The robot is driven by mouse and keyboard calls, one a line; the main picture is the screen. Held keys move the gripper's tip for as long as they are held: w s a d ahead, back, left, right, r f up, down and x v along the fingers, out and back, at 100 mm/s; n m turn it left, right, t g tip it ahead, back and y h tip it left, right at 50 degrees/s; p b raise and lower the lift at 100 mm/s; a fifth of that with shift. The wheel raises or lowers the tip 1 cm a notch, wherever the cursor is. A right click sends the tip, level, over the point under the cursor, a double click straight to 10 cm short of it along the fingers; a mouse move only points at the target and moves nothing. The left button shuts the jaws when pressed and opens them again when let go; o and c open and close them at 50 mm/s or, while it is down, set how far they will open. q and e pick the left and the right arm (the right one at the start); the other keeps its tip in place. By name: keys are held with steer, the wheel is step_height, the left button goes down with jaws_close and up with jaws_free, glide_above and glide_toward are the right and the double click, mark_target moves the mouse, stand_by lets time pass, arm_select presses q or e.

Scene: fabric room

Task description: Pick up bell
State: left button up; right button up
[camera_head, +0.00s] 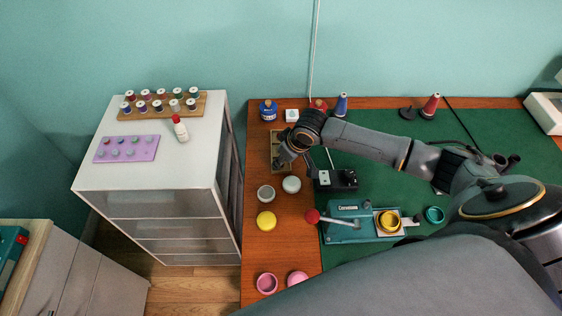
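I cannot make out a clear bell in the head view. My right arm reaches in from the right across the green mat. Its gripper (284,154) is over the small wooden tray (275,137) on the left part of the table. The wrist and gripper cover part of this tray, so what lies in it or under the fingers is hidden. The fingers are too small and dark to tell whether they are open or shut. My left gripper is not in view.
A teal machine (350,209) stands on the green mat (377,251). A white cabinet (192,160) with spools stands left, beyond a gap.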

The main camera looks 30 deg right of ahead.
steer(key=shift+s+f, duration=0.1)
steer(key=c, duration=0.5)
